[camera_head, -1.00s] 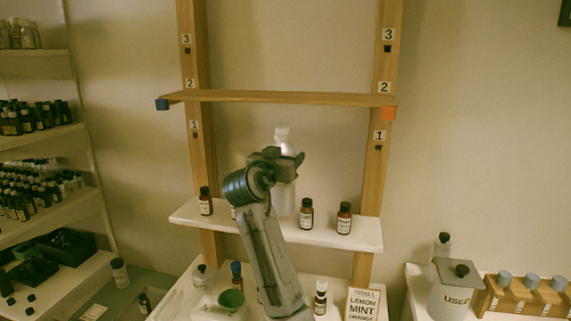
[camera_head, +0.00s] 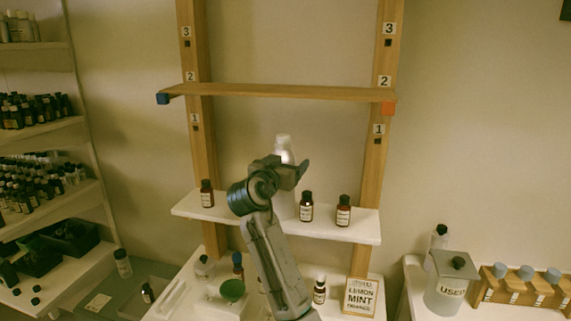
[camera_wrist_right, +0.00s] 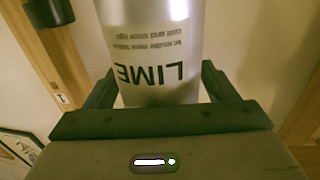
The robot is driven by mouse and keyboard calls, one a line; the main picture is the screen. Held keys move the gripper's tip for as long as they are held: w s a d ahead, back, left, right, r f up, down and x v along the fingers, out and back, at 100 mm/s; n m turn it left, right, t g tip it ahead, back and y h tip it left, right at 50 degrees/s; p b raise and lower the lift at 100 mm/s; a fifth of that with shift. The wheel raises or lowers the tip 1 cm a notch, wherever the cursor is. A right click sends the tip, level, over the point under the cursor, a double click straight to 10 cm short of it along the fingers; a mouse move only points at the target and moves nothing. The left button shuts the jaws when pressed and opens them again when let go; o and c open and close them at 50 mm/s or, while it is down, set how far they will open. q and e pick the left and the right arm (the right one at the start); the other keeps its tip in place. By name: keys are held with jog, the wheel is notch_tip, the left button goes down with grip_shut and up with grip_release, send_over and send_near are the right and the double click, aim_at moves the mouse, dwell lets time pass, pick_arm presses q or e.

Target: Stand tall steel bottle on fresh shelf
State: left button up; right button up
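The tall steel bottle (camera_head: 284,151) is upright, silver with a pale cap, above or on the lower white shelf (camera_head: 335,230). It also fills the middle of the right wrist view (camera_wrist_right: 155,50), where its label reads LIME. My right gripper (camera_head: 294,172) is shut on it, with one finger (camera_wrist_right: 160,88) on each side of its body. The arm hides much of its lower part, so I cannot tell whether its base touches the shelf. A plain wooden shelf (camera_head: 285,92) with blue and orange ends is higher up. My left gripper is not in view.
Brown bottles stand on the white shelf left (camera_head: 207,195) and right (camera_head: 306,207), (camera_head: 343,212) of the steel bottle. Below are a green bowl (camera_head: 231,290), small bottles and a LEMON MINT sign (camera_head: 360,297). A USED jar (camera_head: 451,290) stands at right. The wooden shelf is empty.

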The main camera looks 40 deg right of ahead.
jog(key=b+v, duration=0.3)
jog(key=v, duration=0.9)
jog(key=shift+b, duration=0.4)
